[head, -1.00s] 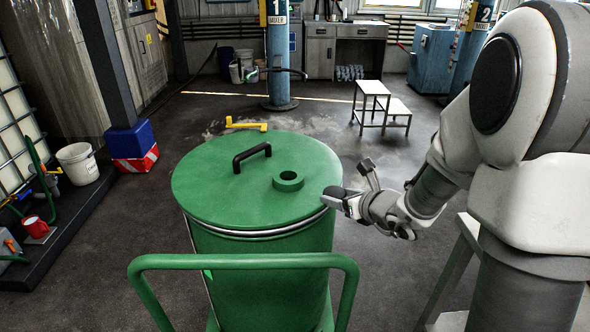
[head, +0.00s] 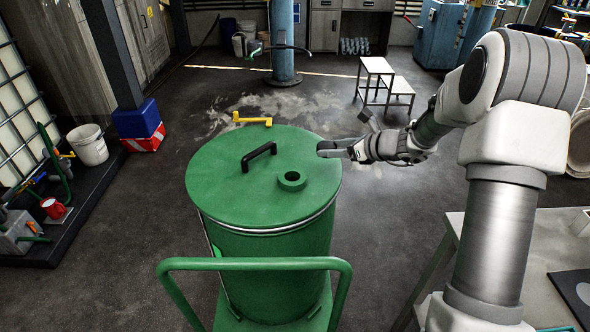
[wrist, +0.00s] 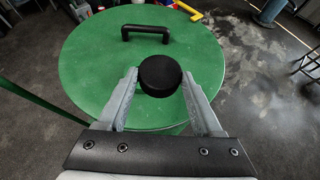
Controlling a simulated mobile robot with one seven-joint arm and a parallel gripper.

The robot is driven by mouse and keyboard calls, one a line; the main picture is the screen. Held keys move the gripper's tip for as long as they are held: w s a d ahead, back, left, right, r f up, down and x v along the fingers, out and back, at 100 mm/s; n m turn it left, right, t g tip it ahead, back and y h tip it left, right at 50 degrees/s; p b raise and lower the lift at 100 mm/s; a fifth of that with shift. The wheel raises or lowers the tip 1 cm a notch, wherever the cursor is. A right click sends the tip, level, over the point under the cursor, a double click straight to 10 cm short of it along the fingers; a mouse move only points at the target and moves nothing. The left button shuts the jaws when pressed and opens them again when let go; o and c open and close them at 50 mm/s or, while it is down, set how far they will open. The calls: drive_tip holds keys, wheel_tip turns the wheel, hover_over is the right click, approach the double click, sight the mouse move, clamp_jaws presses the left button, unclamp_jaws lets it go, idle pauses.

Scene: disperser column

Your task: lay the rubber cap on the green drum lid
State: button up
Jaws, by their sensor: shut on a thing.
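In the wrist view, my gripper (wrist: 160,77) is shut on the black round rubber cap (wrist: 160,76), held between the two fingertips in front of the lid (wrist: 100,65). I cannot tell the gap between cap and lid. The ring does not show in the wrist view.
A green cart handle (head: 255,264) rises in front of the drum. A yellow part (head: 252,120) shows behind the lid. A white step stool (head: 385,85) stands at the back right, and a grey table (head: 548,255) at the right. The lid's left part is bare.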

drive_tip(key=shift+w+a+f, duration=0.6)
drive_tip(key=shift+a+f, duration=1)
drive_tip(key=shift+f, duration=0.1)
drive_tip(key=shift+w+a+f, duration=0.6)
drive_tip(key=shift+a+f, duration=0.95)
drive_tip(key=shift+f, duration=0.15)
drive_tip(key=shift+w+a+f, duration=0.6)
drive_tip(key=shift+a+f, duration=1)
drive_tip(key=shift+f, duration=0.1)
drive_tip(key=shift+f+b, duration=0.35)
drive_tip(key=shift+b, duration=0.35)
drive_tip(key=shift+f+b, duration=0.3)
drive_tip(key=shift+b, duration=0.05)
drive_tip(key=o, duration=1.4)
drive_tip(key=shift+c, duration=0.2)
drive_tip(key=shift+r, duration=0.1)
